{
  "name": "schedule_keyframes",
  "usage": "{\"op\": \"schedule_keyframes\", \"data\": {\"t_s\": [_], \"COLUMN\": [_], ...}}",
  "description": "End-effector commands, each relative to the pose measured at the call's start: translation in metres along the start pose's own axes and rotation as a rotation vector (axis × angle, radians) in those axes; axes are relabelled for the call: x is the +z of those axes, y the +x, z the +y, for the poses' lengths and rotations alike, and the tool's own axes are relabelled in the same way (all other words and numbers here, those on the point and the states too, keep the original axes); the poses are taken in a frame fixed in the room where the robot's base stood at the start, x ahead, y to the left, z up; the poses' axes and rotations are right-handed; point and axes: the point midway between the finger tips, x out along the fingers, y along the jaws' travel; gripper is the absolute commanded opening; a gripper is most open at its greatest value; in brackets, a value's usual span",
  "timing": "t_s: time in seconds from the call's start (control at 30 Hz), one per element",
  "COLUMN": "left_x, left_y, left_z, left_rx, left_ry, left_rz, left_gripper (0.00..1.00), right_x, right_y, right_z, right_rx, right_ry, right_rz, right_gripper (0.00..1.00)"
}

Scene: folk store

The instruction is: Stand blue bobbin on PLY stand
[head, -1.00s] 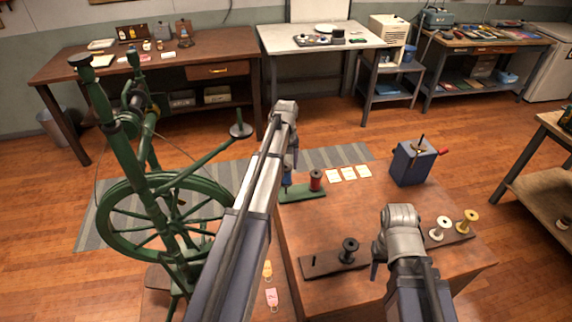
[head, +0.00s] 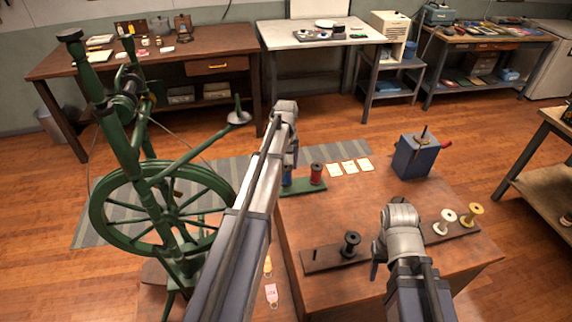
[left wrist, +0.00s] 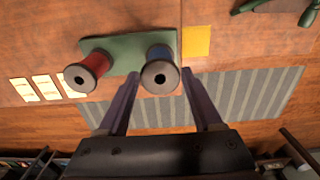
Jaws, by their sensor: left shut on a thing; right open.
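The blue bobbin (head: 287,179) is at the left end of the green stand (head: 302,189), partly hidden by my left arm in the head view. In the left wrist view the blue bobbin (left wrist: 160,72) is upright between the fingers of my left gripper (left wrist: 160,82), which is shut on it. It is over the stand's end; whether its base touches is hidden. A red bobbin (head: 316,174) stands at the stand's other end. No PLY lettering is readable. My right gripper (head: 378,262) is open and empty by the dark wooden rack (head: 325,259), its fingers mostly hidden.
The rack holds a black bobbin (head: 351,244), a white bobbin (head: 445,221) and a yellow bobbin (head: 472,215). A blue box with a crank (head: 416,156) stands at the table's back right. White cards (head: 349,167) lie behind. A green spinning wheel (head: 165,210) stands left.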

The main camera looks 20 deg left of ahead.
Motion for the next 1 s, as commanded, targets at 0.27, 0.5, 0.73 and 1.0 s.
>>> {"op": "schedule_keyframes", "data": {"t_s": [0.27,0.5,0.73,1.0], "left_x": [0.0,0.0,0.0,0.0], "left_y": [0.013,0.02,0.019,0.019], "left_z": [0.0,0.0,0.0,0.0], "left_rx": [0.0,0.0,0.0,0.0], "left_ry": [0.0,0.0,0.0,0.0], "left_rz": [0.0,0.0,0.0,0.0], "left_gripper": [0.4,0.4,0.4,0.95], "right_x": [-0.001,-0.001,-0.001,-0.001], "right_y": [0.013,0.02,0.019,0.019], "right_z": [-0.001,-0.002,-0.002,-0.002], "right_rx": [0.0,0.0,0.0,0.0], "right_ry": [0.0,0.0,0.0,0.0], "right_rz": [0.0,0.0,0.0,0.0], "right_gripper": [0.5,0.5,0.5,0.5]}}
